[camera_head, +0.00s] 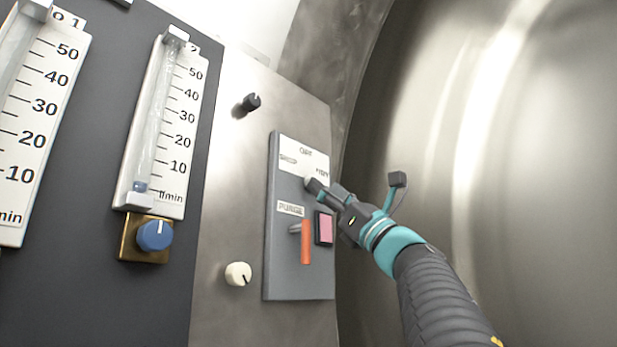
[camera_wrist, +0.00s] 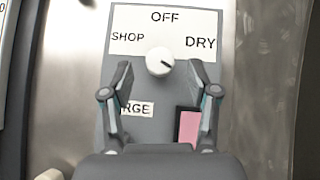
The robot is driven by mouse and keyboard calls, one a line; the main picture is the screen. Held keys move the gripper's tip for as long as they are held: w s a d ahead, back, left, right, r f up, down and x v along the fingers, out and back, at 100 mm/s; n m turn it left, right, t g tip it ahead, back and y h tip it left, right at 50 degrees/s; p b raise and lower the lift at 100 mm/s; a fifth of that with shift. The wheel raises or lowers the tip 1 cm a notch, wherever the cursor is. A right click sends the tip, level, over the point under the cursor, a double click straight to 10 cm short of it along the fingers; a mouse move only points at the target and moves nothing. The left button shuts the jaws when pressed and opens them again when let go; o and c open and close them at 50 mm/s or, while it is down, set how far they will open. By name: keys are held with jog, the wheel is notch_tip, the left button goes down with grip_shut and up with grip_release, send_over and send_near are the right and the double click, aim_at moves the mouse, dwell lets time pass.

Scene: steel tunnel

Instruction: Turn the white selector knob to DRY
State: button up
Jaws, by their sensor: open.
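The white selector knob (camera_wrist: 159,61) sits on a grey panel below a white label plate (camera_wrist: 204,19) reading OFF at the top, SHOP at left and DRY at right. Its dark pointer mark points right and slightly down, on the DRY side. In the wrist view my gripper (camera_wrist: 160,68) is open, with one finger on each side of the knob and visible gaps to both. In the head view my gripper (camera_head: 355,183) is at the panel's upper right, and its finger mostly hides the knob.
Below the knob are a PURGE label (camera_head: 291,208), an orange lever (camera_head: 305,242) and a pink button (camera_head: 324,228). A cream knob (camera_head: 238,274) and a black knob (camera_head: 250,102) stand left. Flowmeters (camera_head: 165,125) are further left; a curved steel wall (camera_head: 520,120) is right.

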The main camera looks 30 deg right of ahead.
jog(key=shift+p+x, duration=0.6)
jog(key=shift+x, duration=1.35)
grip_shut()
